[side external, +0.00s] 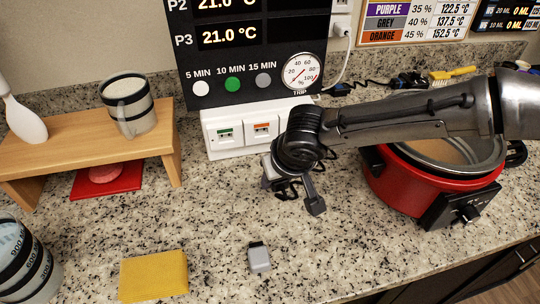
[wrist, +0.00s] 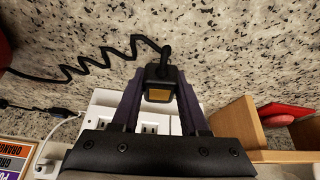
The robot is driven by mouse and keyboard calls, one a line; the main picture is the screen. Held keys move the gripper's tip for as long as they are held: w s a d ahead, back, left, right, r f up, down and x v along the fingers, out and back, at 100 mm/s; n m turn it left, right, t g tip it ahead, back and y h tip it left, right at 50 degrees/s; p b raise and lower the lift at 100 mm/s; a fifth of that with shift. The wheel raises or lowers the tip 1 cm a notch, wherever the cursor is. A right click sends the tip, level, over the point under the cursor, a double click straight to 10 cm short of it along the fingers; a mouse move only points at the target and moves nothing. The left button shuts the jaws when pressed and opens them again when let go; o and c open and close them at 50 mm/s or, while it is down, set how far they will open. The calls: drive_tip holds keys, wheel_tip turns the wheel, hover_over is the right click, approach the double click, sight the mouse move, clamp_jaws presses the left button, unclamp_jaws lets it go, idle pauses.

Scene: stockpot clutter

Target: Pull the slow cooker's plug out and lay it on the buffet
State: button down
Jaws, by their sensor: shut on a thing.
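My gripper (side external: 293,196) is low over the counter, in front of the white outlet box (side external: 225,152). In the wrist view its two fingers (wrist: 161,80) are shut on a black plug (wrist: 160,72) with an orange-yellow face. The plug's black coiled cord (wrist: 95,60) runs off to the left. The plug looks clear of the visible sockets (wrist: 150,128), though its prongs cannot be made out. The red slow cooker (side external: 385,180) stands at the right, partly behind my arm. The speckled granite buffet top (side external: 210,230) lies below my gripper.
A wooden riser (side external: 60,135) holds a banded mug (side external: 130,110), with a red mat (side external: 85,187) beneath. A yellow sponge (side external: 154,276) and a small grey block (side external: 259,259) lie at the front. A dark display panel (side external: 225,60) stands behind. Bare counter lies between the sponge and riser.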

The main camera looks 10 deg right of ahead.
sight(328, 239)
drive_tip(key=s+d+n, duration=0.1)
drive_tip(key=s+d, duration=0.1)
drive_tip(key=s, duration=0.2)
drive_tip(key=s+d+n+y, duration=0.1)
drive_tip(key=s+d, duration=0.2)
drive_tip(key=s, duration=0.1)
drive_tip(key=s+d+n, duration=0.1)
drive_tip(key=s+d, duration=0.1)
drive_tip(key=s, duration=0.3)
drive_tip(key=shift+d+r+g, duration=0.3)
drive_tip(key=shift+d, duration=0.05)
drive_tip(key=shift+s+r+y, duration=0.2)
drive_tip(key=shift+r+y, duration=0.2)
drive_tip(key=shift+r, duration=0.05)
drive_tip(key=shift+f, duration=2)
drive_tip(key=shift+c, duration=1.7)
unclamp_jaws()
drive_tip(key=v, duration=1.4)
drive_tip(key=shift+a, duration=0.1)
